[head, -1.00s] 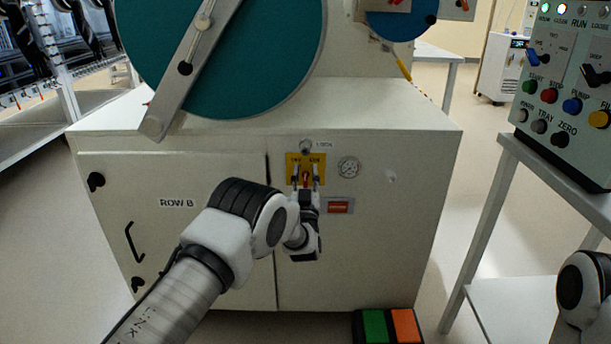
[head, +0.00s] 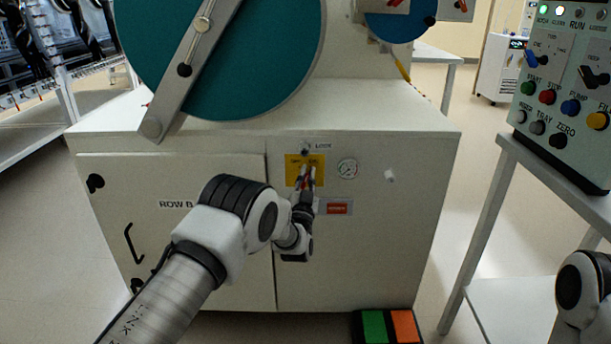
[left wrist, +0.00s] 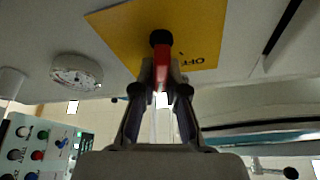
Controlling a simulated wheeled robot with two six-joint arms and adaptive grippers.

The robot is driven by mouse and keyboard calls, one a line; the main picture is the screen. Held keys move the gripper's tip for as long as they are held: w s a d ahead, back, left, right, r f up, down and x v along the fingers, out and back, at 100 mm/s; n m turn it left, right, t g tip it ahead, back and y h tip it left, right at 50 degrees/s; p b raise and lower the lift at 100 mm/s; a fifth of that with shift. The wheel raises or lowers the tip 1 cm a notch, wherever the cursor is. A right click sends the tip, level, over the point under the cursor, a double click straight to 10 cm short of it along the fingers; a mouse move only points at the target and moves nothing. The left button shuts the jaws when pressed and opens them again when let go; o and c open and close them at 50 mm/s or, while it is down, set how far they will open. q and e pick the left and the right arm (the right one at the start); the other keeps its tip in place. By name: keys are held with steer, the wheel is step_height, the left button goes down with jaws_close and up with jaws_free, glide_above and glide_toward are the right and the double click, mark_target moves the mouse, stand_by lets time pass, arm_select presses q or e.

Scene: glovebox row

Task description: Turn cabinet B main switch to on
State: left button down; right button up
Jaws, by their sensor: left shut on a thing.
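The main switch's yellow plate (head: 292,172) is on the front of the cabinet marked ROW B (head: 400,220). It also shows in the left wrist view (left wrist: 207,28), with the word OFF legible there. The red switch handle with a black hub (left wrist: 161,40) sits at the plate's middle. My left gripper (left wrist: 161,85) is shut on the red handle, with a finger on each side of it. In the head view the left gripper (head: 306,180) covers part of the plate and handle. My right gripper is out of view; only part of my right arm shows.
A gauge (head: 347,168) is right of the plate and a red label (head: 337,208) below it. A big teal disc (head: 250,60) is above the cabinet. A control panel (head: 565,110) stands on a table at right. A green and orange pedal (head: 388,327) lies on the floor.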

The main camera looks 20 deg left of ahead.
arm_select(q)
steer(key=shift+d+m+h, duration=0.2)
steer(key=shift+m+h, duration=0.7)
steer(key=shift+m, duration=0.8)
steer(key=shift+w+f, duration=0.1)
steer(key=c, duration=1.2)
jaws_free()
steer(key=v, duration=1.2)
